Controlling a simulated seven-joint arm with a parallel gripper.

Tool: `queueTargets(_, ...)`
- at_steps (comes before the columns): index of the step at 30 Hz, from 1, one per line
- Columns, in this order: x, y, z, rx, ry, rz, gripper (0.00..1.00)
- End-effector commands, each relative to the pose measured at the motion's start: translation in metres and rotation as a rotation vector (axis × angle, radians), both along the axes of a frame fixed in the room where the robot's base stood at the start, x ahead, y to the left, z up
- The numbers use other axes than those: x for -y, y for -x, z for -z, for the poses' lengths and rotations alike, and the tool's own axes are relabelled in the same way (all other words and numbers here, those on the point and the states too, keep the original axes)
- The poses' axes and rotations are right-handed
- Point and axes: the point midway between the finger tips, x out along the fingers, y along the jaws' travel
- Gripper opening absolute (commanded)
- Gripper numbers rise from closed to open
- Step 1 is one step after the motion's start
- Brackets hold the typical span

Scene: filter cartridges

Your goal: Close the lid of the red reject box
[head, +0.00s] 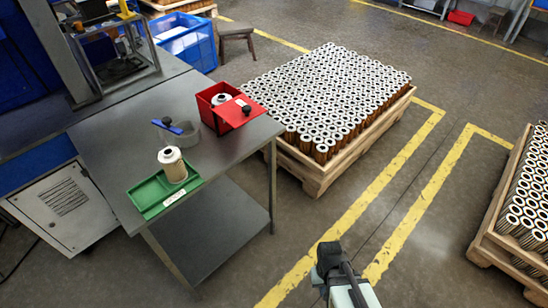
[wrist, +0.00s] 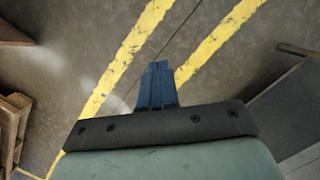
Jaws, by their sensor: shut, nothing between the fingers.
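The red reject box (head: 205,104) stands on the grey metal table, near its right back part. Its top is open, and a white filter cartridge (head: 221,99) shows inside. The red lid (head: 232,116) is folded open on the box's right side, with a black knob (head: 246,110) on it. My gripper (head: 328,250) is well away from the box, over the floor at the bottom of the head view. In the wrist view its blue fingers (wrist: 157,85) are together and empty, with bare floor and yellow lines beyond them.
On the table (head: 125,135), a green tray (head: 152,195) bears a cartridge (head: 173,165). A grey round container with a blue-handled item (head: 168,124) stands left of the box. A pallet of cartridges (head: 320,100) is behind. The floor between table and gripper is clear.

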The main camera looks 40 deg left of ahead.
Motion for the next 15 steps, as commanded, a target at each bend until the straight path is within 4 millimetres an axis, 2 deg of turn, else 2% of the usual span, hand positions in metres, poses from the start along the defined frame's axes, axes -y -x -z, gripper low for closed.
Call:
queueTargets(1,-0.018,0.002,-0.008,0.019,-0.013,-0.039,0.00)
queueTargets(8,-0.086,0.017,-0.046,0.109,-0.062,-0.199,0.00)
queueTargets(15,-0.158,0.042,-0.094,0.221,-0.119,-0.372,0.00)
